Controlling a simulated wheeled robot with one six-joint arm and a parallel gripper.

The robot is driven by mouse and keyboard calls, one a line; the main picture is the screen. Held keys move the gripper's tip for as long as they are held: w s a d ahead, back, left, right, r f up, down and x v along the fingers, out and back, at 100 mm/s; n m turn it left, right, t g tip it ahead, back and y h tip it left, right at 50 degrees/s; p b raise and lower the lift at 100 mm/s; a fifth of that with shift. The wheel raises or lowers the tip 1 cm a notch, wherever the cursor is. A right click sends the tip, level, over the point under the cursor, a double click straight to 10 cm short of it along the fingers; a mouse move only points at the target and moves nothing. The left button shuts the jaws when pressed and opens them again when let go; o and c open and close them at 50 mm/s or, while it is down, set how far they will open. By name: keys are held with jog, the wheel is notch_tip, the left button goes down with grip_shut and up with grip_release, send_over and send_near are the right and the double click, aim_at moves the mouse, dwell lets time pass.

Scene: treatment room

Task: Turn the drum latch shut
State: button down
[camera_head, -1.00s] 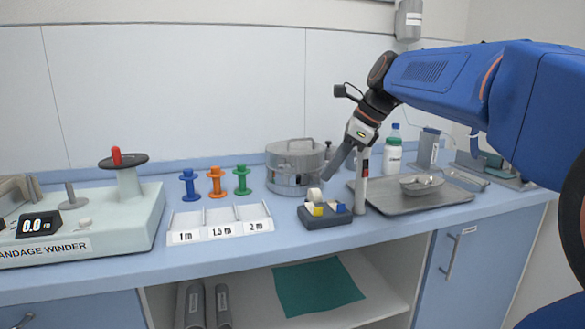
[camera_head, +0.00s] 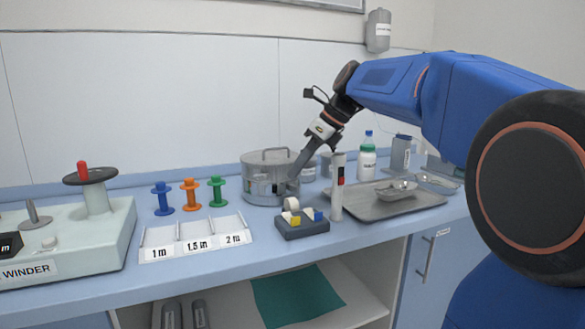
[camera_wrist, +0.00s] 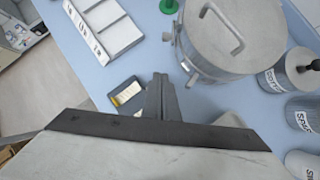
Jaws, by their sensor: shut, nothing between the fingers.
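The drum (camera_head: 258,181) is a round metal pot with a flat lid and a bar handle, standing on the blue counter. Small metal fittings stick out of its side in the wrist view (camera_wrist: 190,70); a dark one, apparently the latch (camera_head: 278,187), shows low on its front. I cannot tell the latch's exact position. My gripper (camera_head: 294,180) is shut and empty, tilted down at the drum's front right side. In the wrist view, the fingers (camera_wrist: 160,82) point toward the drum's near side, and I cannot tell whether they touch it.
A dark block with tape rolls (camera_head: 303,228) and a white upright post (camera_head: 337,190) stand close in front. A metal tray (camera_head: 375,208) lies to the right. Lidded jars (camera_wrist: 278,78) stand beside the drum. A labelled white rack (camera_head: 195,236) and coloured spools (camera_head: 190,190) are left.

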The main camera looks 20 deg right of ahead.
aim_at(261, 177)
jog(key=x, duration=0.8)
jog(key=shift+w+a+r, duration=0.25)
jog(key=shift+w+r, duration=0.05)
jog(key=shift+r, duration=0.2)
jog(key=shift+w+a+r, duration=0.25)
jog(key=shift+w+r, duration=0.05)
jog(key=shift+r, duration=0.2)
jog(key=shift+w+a+r, duration=0.25)
jog(key=shift+w+r, duration=0.05)
jog(key=shift+r, duration=0.25)
jog(key=shift+r, duration=0.15)
